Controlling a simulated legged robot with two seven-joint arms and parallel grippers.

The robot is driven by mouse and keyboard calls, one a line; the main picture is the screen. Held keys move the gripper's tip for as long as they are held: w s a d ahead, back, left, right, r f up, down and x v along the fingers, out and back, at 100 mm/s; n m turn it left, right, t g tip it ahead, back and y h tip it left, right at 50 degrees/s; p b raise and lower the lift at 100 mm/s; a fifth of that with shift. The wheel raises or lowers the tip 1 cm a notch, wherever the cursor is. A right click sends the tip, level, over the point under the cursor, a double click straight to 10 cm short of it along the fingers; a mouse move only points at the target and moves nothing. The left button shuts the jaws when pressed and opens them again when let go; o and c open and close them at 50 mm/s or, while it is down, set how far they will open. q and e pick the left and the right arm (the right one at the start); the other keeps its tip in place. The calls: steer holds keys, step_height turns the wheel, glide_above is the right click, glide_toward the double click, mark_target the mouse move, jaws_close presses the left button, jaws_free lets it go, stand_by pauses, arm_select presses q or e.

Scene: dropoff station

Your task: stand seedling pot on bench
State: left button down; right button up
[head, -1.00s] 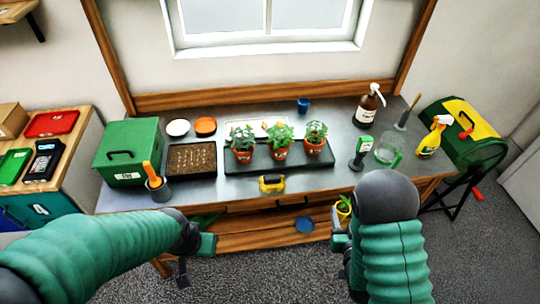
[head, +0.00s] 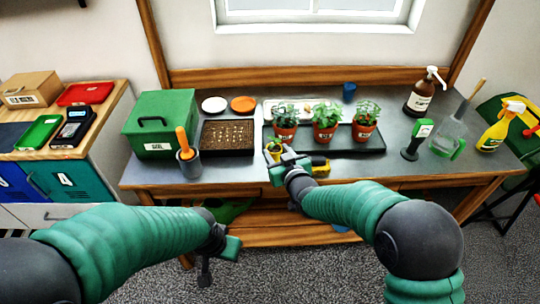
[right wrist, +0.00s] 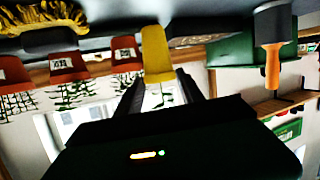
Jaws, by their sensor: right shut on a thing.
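The yellow seedling pot (head: 273,150) is over the front of the grey bench (head: 228,172), between the soil tray and the black tray of plants. My right gripper (head: 278,163) is shut on it. In the right wrist view, which is upside down, the yellow pot (right wrist: 157,55) is between the two dark fingers, with its seedling beyond the rim. The pot looks upright; I cannot tell whether its base touches the bench. My left gripper (head: 213,255) hangs in front of the bench, with no thing seen in it; its jaw opening is unclear.
A soil tray (head: 228,138) and a trowel in a grey cup (head: 187,158) are left of the pot. A black tray (head: 370,150) with potted plants is right. Bare bench shows in front of the soil tray.

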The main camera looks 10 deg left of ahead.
steer(key=a+f, duration=0.2)
steer(key=a, duration=0.1)
steer(key=a+f, duration=0.1)
steer(key=f, duration=0.1)
steer(key=shift+w+a, duration=0.2)
steer(key=shift+w, duration=0.2)
steer(key=o, duration=1.1)
steer(key=shift+a, duration=0.15)
steer(key=o, duration=0.3)
steer(key=shift+a, duration=0.25)
steer(key=shift+d, duration=0.15)
